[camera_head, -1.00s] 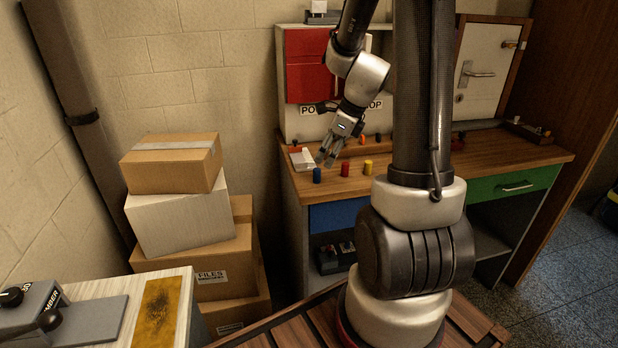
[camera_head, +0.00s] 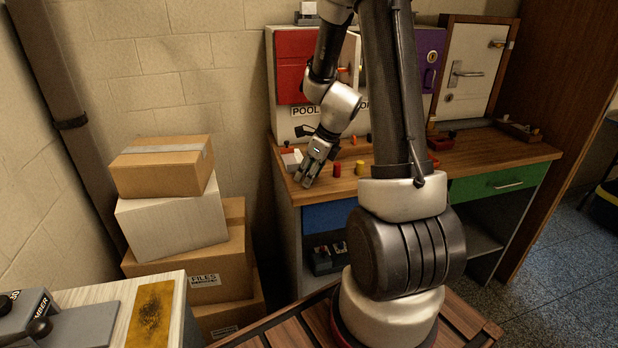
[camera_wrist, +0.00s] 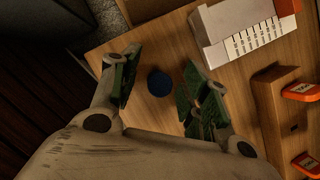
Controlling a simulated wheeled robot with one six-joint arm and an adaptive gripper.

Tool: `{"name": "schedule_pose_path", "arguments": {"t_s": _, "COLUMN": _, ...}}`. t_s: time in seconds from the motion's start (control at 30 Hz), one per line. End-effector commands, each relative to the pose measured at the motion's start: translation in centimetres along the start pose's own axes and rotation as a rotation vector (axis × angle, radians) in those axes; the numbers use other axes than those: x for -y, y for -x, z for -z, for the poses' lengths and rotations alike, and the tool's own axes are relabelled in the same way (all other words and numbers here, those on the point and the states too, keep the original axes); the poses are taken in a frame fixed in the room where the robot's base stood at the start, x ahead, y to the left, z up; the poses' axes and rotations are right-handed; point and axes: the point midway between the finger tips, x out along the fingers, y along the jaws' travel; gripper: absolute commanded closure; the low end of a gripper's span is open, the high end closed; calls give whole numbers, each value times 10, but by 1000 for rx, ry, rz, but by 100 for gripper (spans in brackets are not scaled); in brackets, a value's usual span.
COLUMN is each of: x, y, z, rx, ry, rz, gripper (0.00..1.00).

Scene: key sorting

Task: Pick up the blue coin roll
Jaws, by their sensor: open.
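The blue coin roll (camera_wrist: 160,83) shows in the wrist view as a dark blue round top on the wooden bench top. It lies between the two open fingers of my gripper (camera_wrist: 158,88), with bare wood visible on both sides of it. In the head view my gripper (camera_head: 307,178) points down at the left front part of the wooden bench (camera_head: 385,185). There the blue roll is hidden behind the gripper. The fingers do not appear to touch the roll.
A red roll (camera_head: 337,170) and a yellow roll (camera_head: 360,167) stand to the right of my gripper. A white box (camera_wrist: 240,30) with a printed label lies near the fingers. A wooden holder with orange-tagged items (camera_wrist: 300,91) is at the right of the wrist view.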

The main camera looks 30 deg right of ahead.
Motion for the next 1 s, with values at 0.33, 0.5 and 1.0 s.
{"name": "schedule_pose_path", "arguments": {"t_s": 0.33, "x": 0, "y": 0, "z": 0, "rx": 0, "ry": 0, "rz": 0, "gripper": 100}}
{"name": "schedule_pose_path", "arguments": {"t_s": 0.5, "x": 0, "y": 1, "z": 0, "rx": 0, "ry": 0, "rz": 0, "gripper": 100}}
{"name": "schedule_pose_path", "arguments": {"t_s": 1.0, "x": 0, "y": 62, "z": -26, "rx": 4, "ry": 3, "rz": 4, "gripper": 100}}
